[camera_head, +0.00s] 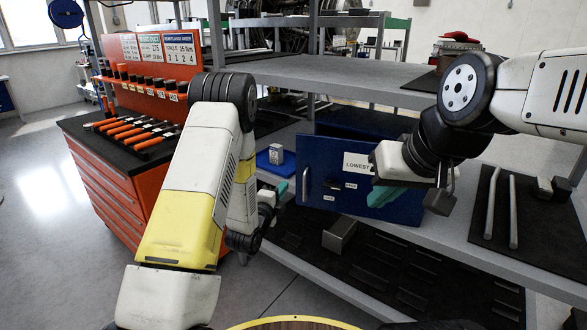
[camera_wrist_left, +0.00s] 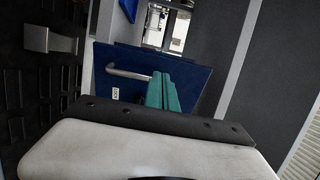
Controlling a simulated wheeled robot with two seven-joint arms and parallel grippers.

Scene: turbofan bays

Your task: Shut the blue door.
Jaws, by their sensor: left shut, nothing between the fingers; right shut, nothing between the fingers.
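The blue door (camera_head: 335,160) is on the shelf unit in the head view, with a grey bar handle (camera_head: 305,185) near its left edge and white labels. It seems to stand out from the dark blue box (camera_head: 365,122) behind it; the exact angle is unclear. My left gripper (camera_head: 282,191) is shut and empty, just left of the handle. In the left wrist view its green fingers (camera_wrist_left: 164,92) overlap the door (camera_wrist_left: 190,80), beside the handle (camera_wrist_left: 130,74); contact is unclear. My right gripper (camera_head: 384,196) is shut and empty before the door's right part, hiding some of it.
An orange tool cart (camera_head: 105,190) stands at the left. A blue tray (camera_head: 270,165) with a small box (camera_head: 276,154) lies left of the door. A dark mat (camera_head: 525,215) with two bars lies at the right. A metal block (camera_head: 340,235) sits on the lower shelf.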

